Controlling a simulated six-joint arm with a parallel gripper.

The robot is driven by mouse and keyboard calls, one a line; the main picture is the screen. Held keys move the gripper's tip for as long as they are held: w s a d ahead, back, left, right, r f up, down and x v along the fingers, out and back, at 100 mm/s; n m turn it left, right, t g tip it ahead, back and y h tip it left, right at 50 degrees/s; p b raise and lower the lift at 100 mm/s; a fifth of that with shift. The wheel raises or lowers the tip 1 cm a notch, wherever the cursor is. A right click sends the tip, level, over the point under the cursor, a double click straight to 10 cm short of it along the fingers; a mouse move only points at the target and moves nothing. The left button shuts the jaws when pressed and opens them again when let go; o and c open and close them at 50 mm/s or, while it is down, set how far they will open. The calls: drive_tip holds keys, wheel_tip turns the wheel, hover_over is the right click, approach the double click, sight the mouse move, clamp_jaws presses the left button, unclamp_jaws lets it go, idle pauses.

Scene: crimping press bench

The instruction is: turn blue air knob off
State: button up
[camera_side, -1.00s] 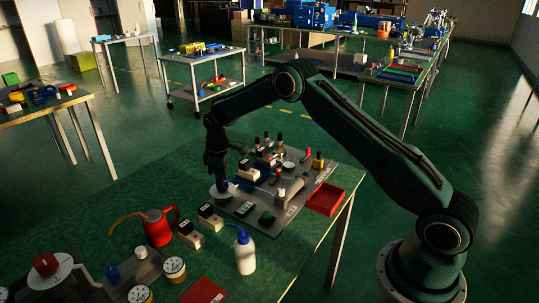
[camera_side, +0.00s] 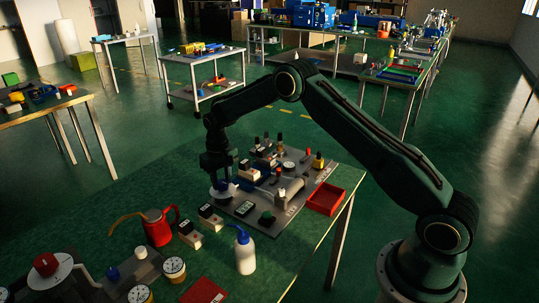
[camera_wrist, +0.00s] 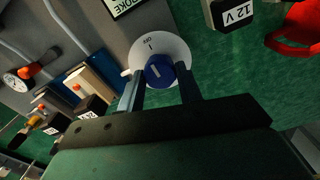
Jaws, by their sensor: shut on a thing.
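The blue air knob (camera_wrist: 160,72) sits on a round white dial (camera_wrist: 178,48) at the top centre of the wrist view. In the side view my gripper (camera_side: 220,177) points down over the dial (camera_side: 216,194) at the near left corner of the grey panel. The knob (camera_side: 223,186) shows just below the fingers.
A "12 V" block (camera_wrist: 231,13) and a red can (camera_wrist: 297,28) lie to the right in the wrist view. A white bottle with a blue cap (camera_side: 245,254) and a red tray (camera_side: 325,199) are near the panel.

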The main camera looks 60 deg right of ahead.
sight(222, 182)
drive_tip(key=shift+m, duration=0.3)
drive_tip(key=o, duration=1)
drive_tip(key=shift+r, duration=0.1)
wheel_tip(222, 182, up, 14)
idle(0.4)
